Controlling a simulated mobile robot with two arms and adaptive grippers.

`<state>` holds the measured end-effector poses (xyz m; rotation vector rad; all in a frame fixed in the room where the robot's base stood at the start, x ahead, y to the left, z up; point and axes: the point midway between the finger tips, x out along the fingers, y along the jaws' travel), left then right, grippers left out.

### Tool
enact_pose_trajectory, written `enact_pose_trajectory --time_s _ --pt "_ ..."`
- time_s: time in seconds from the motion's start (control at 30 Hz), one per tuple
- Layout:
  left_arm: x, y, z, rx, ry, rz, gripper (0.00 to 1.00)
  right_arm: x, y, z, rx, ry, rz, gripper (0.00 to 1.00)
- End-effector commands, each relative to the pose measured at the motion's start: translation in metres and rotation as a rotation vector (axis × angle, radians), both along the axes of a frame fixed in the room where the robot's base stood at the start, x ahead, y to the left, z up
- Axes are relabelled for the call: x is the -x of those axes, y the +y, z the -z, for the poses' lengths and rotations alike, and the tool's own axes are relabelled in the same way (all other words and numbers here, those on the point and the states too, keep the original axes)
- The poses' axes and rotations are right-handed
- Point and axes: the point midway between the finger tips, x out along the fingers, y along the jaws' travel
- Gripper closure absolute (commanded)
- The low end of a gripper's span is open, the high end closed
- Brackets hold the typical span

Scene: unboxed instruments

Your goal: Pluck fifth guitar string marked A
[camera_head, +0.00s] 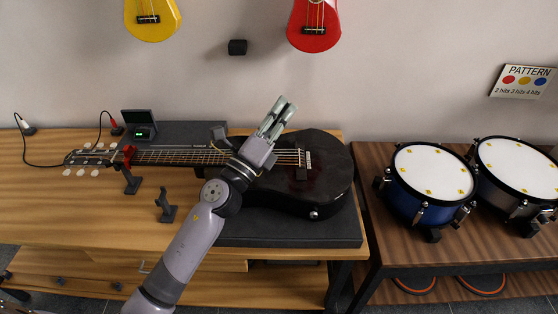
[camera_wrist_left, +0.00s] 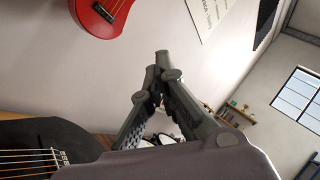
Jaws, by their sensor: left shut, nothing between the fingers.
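The dark acoustic guitar (camera_head: 325,170) lies flat on a dark mat on the wooden table, its neck pointing left. Its strings (camera_head: 180,157) run along the neck to the bridge, partly hidden by my left arm. My left gripper (camera_head: 287,103) is over the guitar body, pointing away toward the wall, shut and empty. In the left wrist view the closed fingers (camera_wrist_left: 160,62) show against the wall, with the guitar strings (camera_wrist_left: 28,160) at the lower left. The string letters cannot be read. My right gripper is not in view.
A red clip (camera_head: 128,153) sits on the neck near the headstock. A small tuner box (camera_head: 140,125) stands behind the neck. Two drums (camera_head: 430,180) stand on the right table. Red (camera_head: 314,25) and yellow (camera_head: 152,18) ukuleles hang on the wall.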

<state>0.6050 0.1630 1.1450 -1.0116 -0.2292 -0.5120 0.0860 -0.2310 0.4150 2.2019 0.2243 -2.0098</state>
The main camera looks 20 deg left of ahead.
Motion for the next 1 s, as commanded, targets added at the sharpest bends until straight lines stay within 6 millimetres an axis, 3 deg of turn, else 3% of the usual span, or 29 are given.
enact_pose_trajectory --time_s 0.07,0.17,0.37,0.47,0.7,0.83,1.0 --pt "-0.008 -0.023 -0.009 -0.212 -0.082 0.048 1.0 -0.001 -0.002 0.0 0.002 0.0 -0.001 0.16" --pt "-0.017 -0.049 -0.007 -0.49 -0.166 0.104 1.0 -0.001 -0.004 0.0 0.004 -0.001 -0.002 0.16" --pt "-0.04 -0.072 0.024 -1.044 -0.27 0.219 1.0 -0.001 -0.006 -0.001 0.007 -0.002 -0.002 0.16" --pt "-0.053 -0.064 0.046 -1.314 -0.281 0.281 1.0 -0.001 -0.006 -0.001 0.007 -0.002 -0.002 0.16" --pt "-0.076 -0.009 0.086 -1.815 -0.204 0.431 1.0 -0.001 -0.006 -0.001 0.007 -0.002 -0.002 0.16" --pt "-0.08 0.017 0.094 -1.955 -0.15 0.49 1.0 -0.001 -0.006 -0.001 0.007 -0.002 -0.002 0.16" --pt "-0.08 0.031 0.098 -2.022 -0.116 0.525 1.0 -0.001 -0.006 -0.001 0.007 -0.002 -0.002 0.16"
